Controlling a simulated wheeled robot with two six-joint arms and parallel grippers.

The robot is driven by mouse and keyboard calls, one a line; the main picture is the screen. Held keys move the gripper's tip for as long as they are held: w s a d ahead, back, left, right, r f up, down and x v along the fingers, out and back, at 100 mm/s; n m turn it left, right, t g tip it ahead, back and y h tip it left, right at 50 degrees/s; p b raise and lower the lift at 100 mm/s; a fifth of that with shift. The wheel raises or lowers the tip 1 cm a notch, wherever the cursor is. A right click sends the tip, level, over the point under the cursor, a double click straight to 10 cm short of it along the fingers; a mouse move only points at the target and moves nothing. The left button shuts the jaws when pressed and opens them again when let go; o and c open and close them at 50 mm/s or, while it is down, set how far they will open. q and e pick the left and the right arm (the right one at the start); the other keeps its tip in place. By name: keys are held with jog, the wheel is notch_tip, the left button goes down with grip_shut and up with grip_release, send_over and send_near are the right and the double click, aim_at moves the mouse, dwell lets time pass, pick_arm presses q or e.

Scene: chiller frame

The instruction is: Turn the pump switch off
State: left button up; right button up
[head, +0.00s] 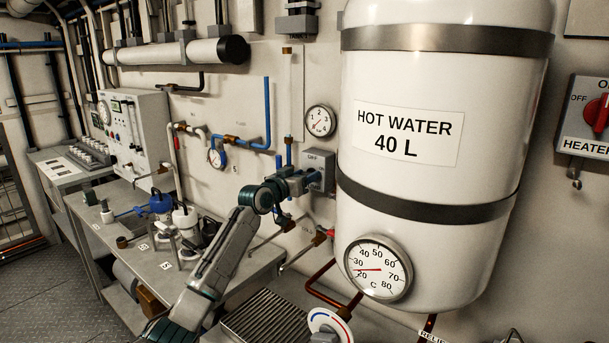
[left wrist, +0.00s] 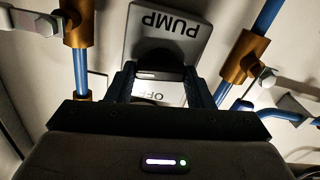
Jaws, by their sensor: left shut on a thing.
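The pump switch is a grey box (head: 321,160) on the wall, left of the white tank. The word OFF shows on its upper part in the head view. In the left wrist view the box (left wrist: 198,48) appears upside down, with PUMP and OFF lettering and a dark knob (left wrist: 160,60) on its face. My left gripper (head: 303,183) is at the front of the box. In the left wrist view its fingers (left wrist: 162,78) stand on either side of the knob and are shut on it. The fingers hide part of the knob, so its exact angle is unclear. My right gripper is not in view.
The hot water tank (head: 400,190) stands close to the right of the switch. Blue pipes (head: 267,110) and a pressure gauge (head: 320,121) are on the wall nearby. A bench (head: 130,205) with valves lies below left. A red heater switch (head: 598,112) is at far right.

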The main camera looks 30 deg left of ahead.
pick_arm(q)
jog(key=n+p, duration=0.5)
jog(key=n, duration=0.3)
jog(key=n+p, duration=0.5)
jog(key=n, duration=0.2)
jog(key=shift+a+f+n, duration=0.15)
jog(key=shift+a+n, duration=0.05)
jog(key=shift+n, duration=0.2)
jog(key=shift+p, duration=0.35)
jog(key=shift+f+n, duration=0.1)
jog(key=shift+n, duration=0.2)
jog(key=o, duration=1)
